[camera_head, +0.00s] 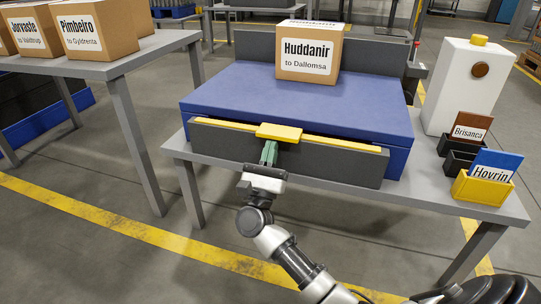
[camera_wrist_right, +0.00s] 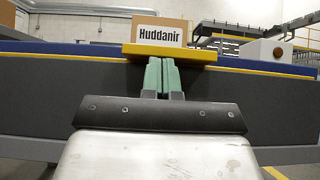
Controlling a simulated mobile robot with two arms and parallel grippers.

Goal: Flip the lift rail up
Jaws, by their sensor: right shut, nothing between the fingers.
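The lift rail (camera_head: 335,160) is a long dark grey bar with a yellow top edge, along the front of the blue platform (camera_head: 235,97). A yellow tab (camera_head: 279,132) stands out at its middle, and the tab also shows in the right wrist view (camera_wrist_right: 170,53). My right gripper (camera_head: 269,150) is shut, its green fingers upright and together just under the tab. In the right wrist view the fingertips (camera_wrist_right: 162,62) reach the tab's lower edge; I cannot tell whether they touch. My left gripper is not in view.
A cardboard box labelled Huddanir (camera_head: 309,52) stands on the blue platform. A white device (camera_head: 464,88) and card holders (camera_head: 482,188) stand on the grey table at the right. More boxes (camera_head: 94,28) sit on a left table. Floor in front is clear.

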